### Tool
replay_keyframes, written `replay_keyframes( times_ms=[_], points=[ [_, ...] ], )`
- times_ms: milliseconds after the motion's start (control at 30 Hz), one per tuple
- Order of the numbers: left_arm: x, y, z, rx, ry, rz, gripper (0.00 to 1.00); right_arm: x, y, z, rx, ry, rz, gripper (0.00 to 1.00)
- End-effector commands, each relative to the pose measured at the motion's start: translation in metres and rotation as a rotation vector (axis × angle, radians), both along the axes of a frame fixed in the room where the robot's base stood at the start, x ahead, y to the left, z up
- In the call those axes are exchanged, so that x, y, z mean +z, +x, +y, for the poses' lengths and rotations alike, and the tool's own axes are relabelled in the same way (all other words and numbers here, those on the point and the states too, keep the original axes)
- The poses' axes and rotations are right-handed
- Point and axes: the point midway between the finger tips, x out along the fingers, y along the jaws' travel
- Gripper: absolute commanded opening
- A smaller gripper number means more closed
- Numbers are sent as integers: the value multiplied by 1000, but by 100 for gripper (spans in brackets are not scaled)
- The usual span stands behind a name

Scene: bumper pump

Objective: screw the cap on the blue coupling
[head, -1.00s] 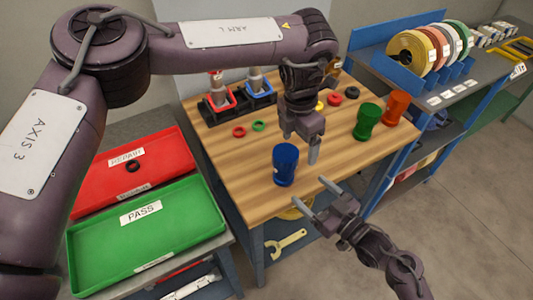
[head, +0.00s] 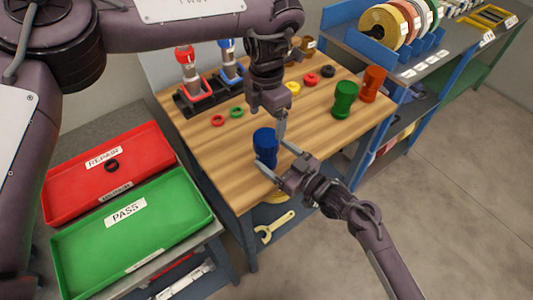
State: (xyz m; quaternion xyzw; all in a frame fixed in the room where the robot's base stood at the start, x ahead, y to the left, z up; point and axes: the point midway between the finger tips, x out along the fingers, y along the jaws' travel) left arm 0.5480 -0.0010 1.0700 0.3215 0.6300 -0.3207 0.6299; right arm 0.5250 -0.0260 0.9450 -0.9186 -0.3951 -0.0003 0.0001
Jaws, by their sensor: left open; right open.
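The blue coupling (head: 265,143) stands upright near the front edge of the wooden table. My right gripper (head: 274,158) is open, its fingers pointing at the coupling's lower part, one on each side. Contact cannot be told. My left gripper (head: 281,127) is open, pointing down just right of the coupling's top and partly hidden by its own wrist. Small rings or caps lie on the table: a red one (head: 218,120), a green one (head: 236,112), a yellow one (head: 293,89), another red one (head: 311,78) and a black one (head: 327,71). Which is the coupling's cap cannot be told.
A green coupling (head: 344,98) and an orange one (head: 372,84) stand at the table's right. A black rack (head: 186,106) with red and blue frames stands at the back left. A red REPAIR tray (head: 70,176) and green PASS tray (head: 90,250) lie left.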

Motion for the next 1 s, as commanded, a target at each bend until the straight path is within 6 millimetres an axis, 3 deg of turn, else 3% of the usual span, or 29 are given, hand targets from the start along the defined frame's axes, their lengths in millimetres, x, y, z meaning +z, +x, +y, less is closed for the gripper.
replay_keyframes(
  times_ms=[200,500,1000],
  points=[
    [0,0,0,0,0,0,82,0,12,13,1,1,-1,79],
    [0,0,0,0,0,0,82,0,12,13,0,-1,-1,79],
    [0,0,0,0,0,0,82,0,12,13,0,0,0,14]
  ],
)
